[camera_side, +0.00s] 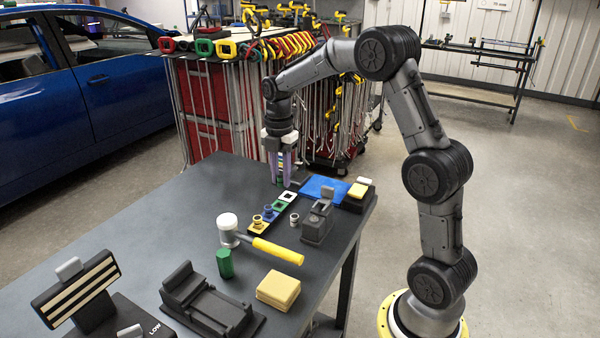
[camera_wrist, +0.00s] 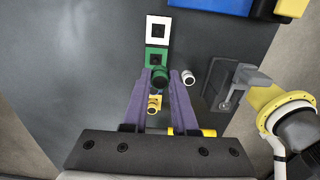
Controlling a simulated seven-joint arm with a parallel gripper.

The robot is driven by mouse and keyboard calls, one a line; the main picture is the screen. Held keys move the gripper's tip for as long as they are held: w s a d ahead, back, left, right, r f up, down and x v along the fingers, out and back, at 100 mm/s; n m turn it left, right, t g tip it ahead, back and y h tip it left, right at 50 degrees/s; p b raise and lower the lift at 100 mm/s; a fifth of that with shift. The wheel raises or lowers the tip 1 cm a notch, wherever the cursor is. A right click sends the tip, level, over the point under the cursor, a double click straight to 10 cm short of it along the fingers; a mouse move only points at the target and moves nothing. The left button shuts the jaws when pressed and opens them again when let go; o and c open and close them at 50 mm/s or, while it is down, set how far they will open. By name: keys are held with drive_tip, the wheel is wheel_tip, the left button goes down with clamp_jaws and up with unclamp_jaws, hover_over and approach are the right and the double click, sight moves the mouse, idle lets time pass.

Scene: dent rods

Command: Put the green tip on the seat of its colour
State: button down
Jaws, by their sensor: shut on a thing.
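My gripper (camera_side: 280,183) is shut on the green tip (camera_wrist: 160,78), which also shows small between the fingers in the side view (camera_side: 280,179). It holds the tip above the dark strip of coloured square seats. The green seat (camera_wrist: 157,56) is bare, with a dark square hole; in the wrist view it lies just beyond the held tip. It also shows in the side view (camera_side: 279,206). The white seat (camera_wrist: 158,31) is empty. A yellow tip (camera_wrist: 153,104) is on the yellow seat and a blue tip (camera_side: 268,211) on the blue seat. A white tip (camera_wrist: 188,77) stands beside the strip.
A grey clamp-like fixture (camera_side: 317,223) stands right of the strip. A blue mat (camera_side: 322,188) lies behind it. Nearer are a yellow-handled mallet (camera_side: 275,250), a green cylinder (camera_side: 224,264), a yellow block (camera_side: 278,289) and a black cradle (camera_side: 208,303).

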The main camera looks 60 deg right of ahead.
drive_tip(key=shift+w+a+f, duration=0.25)
drive_tip(key=shift+w+f, duration=0.15)
drive_tip(key=shift+f, duration=2.05)
drive_tip(key=shift+f, duration=0.65)
idle(0.3)
drive_tip(key=c, duration=0.6)
unclamp_jaws()
drive_tip(key=shift+o, duration=0.5)
drive_tip(key=shift+r, duration=0.1)
drive_tip(key=shift+r, duration=3.45)
